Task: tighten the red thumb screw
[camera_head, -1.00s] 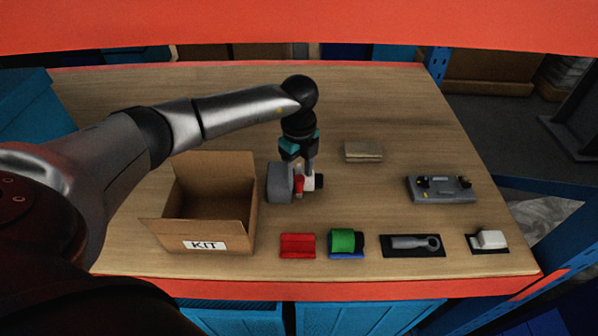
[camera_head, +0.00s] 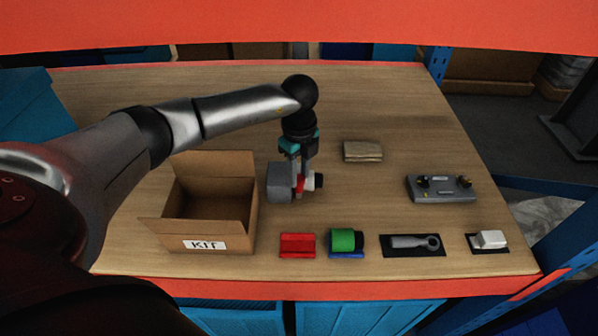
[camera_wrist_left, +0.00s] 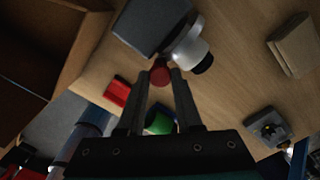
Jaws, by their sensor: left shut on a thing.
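The red thumb screw (camera_head: 300,184) sits on the side of a grey block (camera_head: 280,183) with a white collar (camera_head: 311,181) and a dark end. In the left wrist view the red screw (camera_wrist_left: 160,73) lies between the fingertips of my left gripper (camera_wrist_left: 160,80), beside the white collar (camera_wrist_left: 189,47) and the dark grey block (camera_wrist_left: 153,25). My left gripper (camera_head: 299,178) points down and is shut on the screw. In the head view its fingers partly cover the screw. My right gripper is not in view.
An open cardboard box (camera_head: 205,244) labelled KIT stands left of the block. Along the front lie a red holder (camera_head: 297,245), a green cylinder (camera_head: 342,240), a grey ring-ended tool (camera_head: 415,242) and a white block (camera_head: 489,239). A grey fixture (camera_head: 441,189) and folded cloth (camera_head: 363,151) lie right.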

